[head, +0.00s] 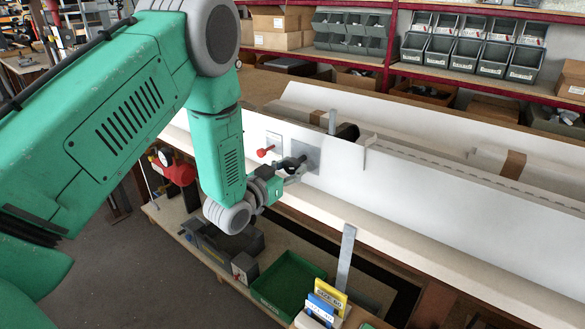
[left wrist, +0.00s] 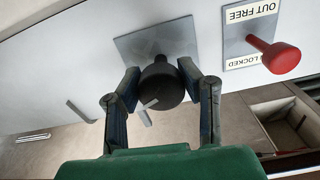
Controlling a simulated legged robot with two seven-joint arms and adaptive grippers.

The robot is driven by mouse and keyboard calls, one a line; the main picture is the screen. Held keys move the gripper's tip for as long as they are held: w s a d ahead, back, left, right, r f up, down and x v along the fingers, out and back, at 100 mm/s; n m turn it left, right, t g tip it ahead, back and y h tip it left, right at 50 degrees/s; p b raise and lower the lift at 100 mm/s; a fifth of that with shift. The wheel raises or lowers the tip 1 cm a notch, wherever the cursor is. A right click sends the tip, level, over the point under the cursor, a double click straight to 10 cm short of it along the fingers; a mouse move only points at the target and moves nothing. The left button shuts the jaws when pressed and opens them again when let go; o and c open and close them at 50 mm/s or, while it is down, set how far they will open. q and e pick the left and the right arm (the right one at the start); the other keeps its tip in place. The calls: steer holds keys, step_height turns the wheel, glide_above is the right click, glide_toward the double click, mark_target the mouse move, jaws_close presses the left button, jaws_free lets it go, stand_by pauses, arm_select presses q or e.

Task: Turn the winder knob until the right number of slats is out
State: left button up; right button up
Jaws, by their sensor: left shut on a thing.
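The black round winder knob (left wrist: 160,88) sits on a grey square plate on the white panel (left wrist: 60,75). My left gripper (head: 293,170) is at this knob in the head view. In the left wrist view its two fingers (left wrist: 163,92) stand on either side of the knob and are shut on it. A light grey bar juts out at the knob's lower edge. Beside it is a red lever (left wrist: 272,55) on a plate marked "OUT FREE" and "LOCKED", also seen in the head view (head: 266,151). I cannot make out any slats to count. My right gripper is not in view.
A green tray (head: 268,294) and yellow and blue cards (head: 327,303) are on the lower bench by an upright grey metal strip (head: 346,258). A dark vise-like block (head: 225,242) sits left of the tray. Shelves with grey bins (head: 470,55) stand behind.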

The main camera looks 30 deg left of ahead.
arm_select(q)
steer(key=o, duration=1.2)
steer(key=shift+o, duration=0.2)
steer(key=s+a, duration=0.1)
steer(key=s, duration=1.1)
steer(key=shift+f, duration=0.1)
